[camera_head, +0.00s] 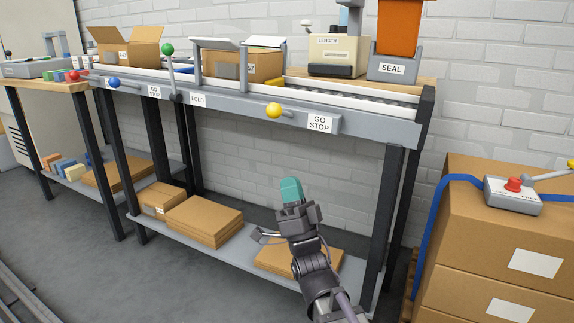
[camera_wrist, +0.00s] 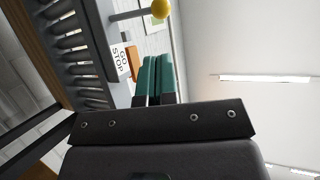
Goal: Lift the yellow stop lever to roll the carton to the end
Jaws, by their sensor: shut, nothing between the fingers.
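The yellow stop lever (camera_head: 274,110) is a yellow ball knob on a short grey arm at the front rail of the conveyor, beside a GO/STOP label (camera_head: 320,123). Its knob also shows at the top of the wrist view (camera_wrist: 161,9). An open-topped carton (camera_head: 245,66) sits on the conveyor behind the grey fold frame, left of the lever. My gripper (camera_head: 291,184) has teal fingers, shut and empty. It is in front of and below the rail, apart from the knob. In the wrist view the fingers (camera_wrist: 155,78) point up toward the knob.
The green-knob lever (camera_head: 167,49) and blue-knob lever (camera_head: 113,83) stand further left. The LENGTH machine (camera_head: 338,52) and SEAL machine (camera_head: 392,68) stand at the right end. The lower shelf (camera_head: 235,246) holds flat cardboard. Strapped boxes (camera_head: 492,230) stand at the right.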

